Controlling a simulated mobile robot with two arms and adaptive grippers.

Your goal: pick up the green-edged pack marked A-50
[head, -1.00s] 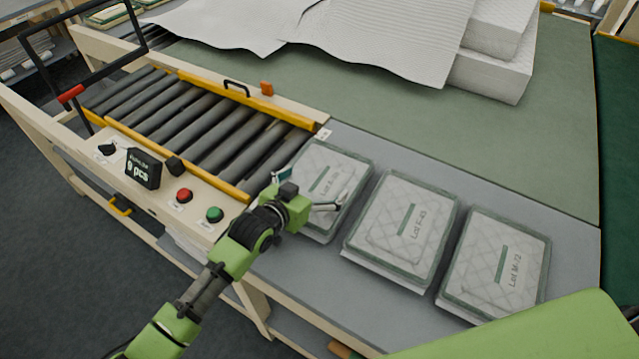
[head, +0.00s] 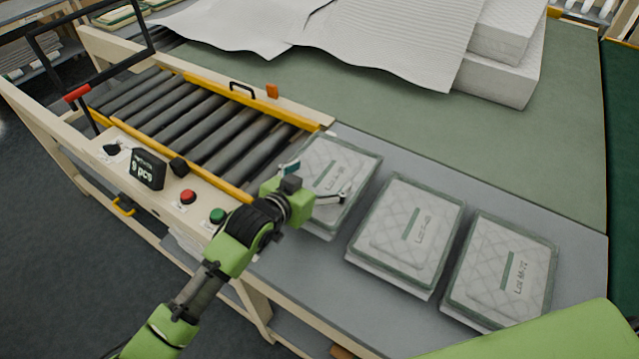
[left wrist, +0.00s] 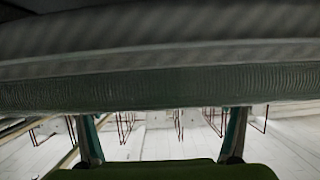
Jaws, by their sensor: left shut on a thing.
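The green-edged pack (head: 345,166) at the left of a row of three has a label that looks like "Lot A-50", partly hard to read. My left gripper (head: 316,184) is shut on its near left edge, one finger on either side, and the pack appears slightly raised. In the left wrist view the pack's dark underside or edge (left wrist: 160,88) fills the upper part, close to the two fingers. My right gripper is not in view.
Two similar packs, the middle pack (head: 386,247) and the right pack marked Lot M-72 (head: 487,256), lie on the grey table strip (head: 580,240). A roller conveyor (head: 200,125) and control panel with buttons (head: 188,197) lie left. White wadding sheets (head: 390,45) lie behind.

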